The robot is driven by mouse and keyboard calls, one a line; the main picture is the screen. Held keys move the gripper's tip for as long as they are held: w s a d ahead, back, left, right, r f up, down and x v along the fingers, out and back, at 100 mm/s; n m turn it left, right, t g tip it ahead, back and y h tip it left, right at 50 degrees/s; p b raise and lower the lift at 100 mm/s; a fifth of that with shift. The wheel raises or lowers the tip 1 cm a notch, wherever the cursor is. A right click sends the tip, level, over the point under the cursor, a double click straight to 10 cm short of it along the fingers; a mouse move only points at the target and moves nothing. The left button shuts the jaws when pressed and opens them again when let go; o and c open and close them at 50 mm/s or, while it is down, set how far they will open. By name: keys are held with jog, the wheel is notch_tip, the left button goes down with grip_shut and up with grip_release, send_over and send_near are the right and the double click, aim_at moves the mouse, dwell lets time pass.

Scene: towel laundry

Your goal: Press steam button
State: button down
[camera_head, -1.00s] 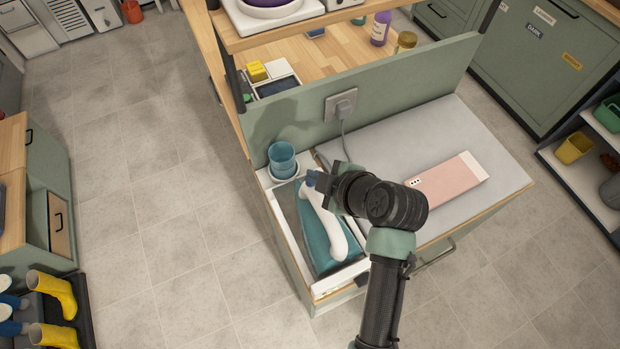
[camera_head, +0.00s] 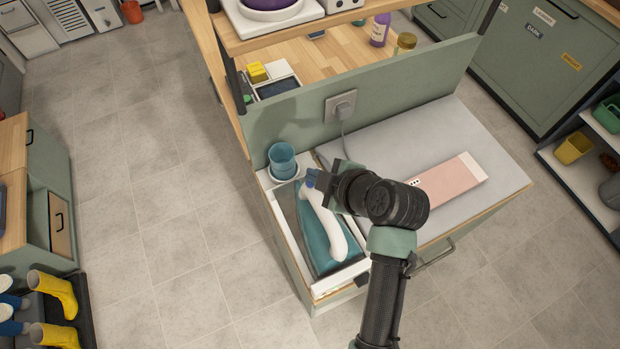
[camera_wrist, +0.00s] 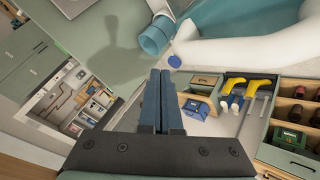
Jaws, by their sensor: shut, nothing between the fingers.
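A steam iron with a white handle (camera_head: 328,225) and a teal body (camera_head: 313,232) lies in the tray at the left end of the ironing surface. In the wrist view its white handle (camera_wrist: 235,52) crosses the upper right, with a round blue button (camera_wrist: 174,61) at the handle's near end. My gripper (camera_head: 313,179) is over that end of the handle. Its two blue-grey fingers (camera_wrist: 161,72) are shut together and empty, with the tips just below the button in the wrist view. I cannot tell whether they touch it. In the head view my gripper hides the button.
A blue cup (camera_head: 282,158) stands beside the iron, close to my gripper. A cord runs from a wall socket (camera_head: 341,105) behind. A green upright panel borders the back.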

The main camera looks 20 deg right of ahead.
notch_tip(320, 180, up, 6)
jog(key=p, duration=0.4)
dwell(0.6)
